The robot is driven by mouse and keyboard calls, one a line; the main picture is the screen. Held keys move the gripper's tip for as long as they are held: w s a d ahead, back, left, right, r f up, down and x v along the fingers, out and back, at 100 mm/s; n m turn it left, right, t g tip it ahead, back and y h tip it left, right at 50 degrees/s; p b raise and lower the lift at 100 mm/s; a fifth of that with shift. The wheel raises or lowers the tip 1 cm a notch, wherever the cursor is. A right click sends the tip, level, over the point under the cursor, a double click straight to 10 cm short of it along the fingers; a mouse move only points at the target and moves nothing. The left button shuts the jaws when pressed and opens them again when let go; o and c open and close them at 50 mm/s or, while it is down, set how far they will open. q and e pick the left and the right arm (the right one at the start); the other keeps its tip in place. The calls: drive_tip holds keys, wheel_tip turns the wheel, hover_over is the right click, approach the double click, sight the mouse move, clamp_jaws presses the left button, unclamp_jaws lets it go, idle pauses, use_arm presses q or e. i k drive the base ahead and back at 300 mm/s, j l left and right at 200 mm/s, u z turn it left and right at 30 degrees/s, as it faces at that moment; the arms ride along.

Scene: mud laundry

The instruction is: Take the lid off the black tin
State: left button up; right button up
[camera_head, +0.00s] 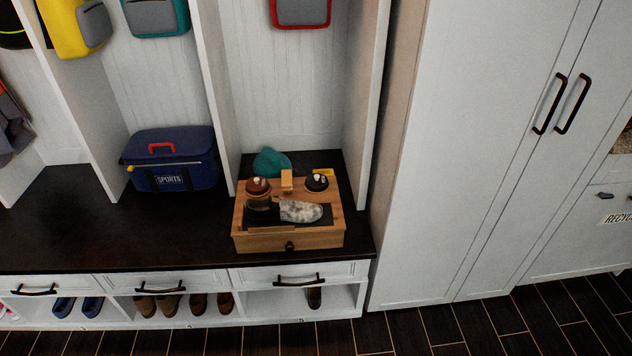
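A small black tin (316,184) sits at the back right of the top of a wooden box (289,241) on the dark bench. It looks round, with a small pale mark or knob on top. Whether a separate lid edge shows is too small to tell. A similar reddish-brown tin (257,187) sits at the back left of the same box. Neither of my grippers is in view.
A grey-white fluffy item (301,211) and a brush-like item lie on the box's dark mat. A wooden block (287,180) stands between the tins. A teal item (272,162) lies behind. A blue sports bag (171,160) is left; bench (120,235) between is clear.

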sight(314, 180)
drive_tip(key=i+j+z, duration=0.2)
drive_tip(key=i+j, duration=0.15)
drive_tip(key=j, duration=0.3)
drive_tip(key=i+j+z, duration=0.15)
drive_tip(key=j, duration=0.2)
drive_tip(key=i+j+z, duration=0.1)
drive_tip(key=j, duration=0.25)
drive_tip(key=i+j+z, duration=0.1)
drive_tip(key=j, duration=0.3)
drive_tip(key=i+j+z, duration=0.1)
drive_tip(key=j, duration=0.3)
drive_tip(key=i, duration=0.05)
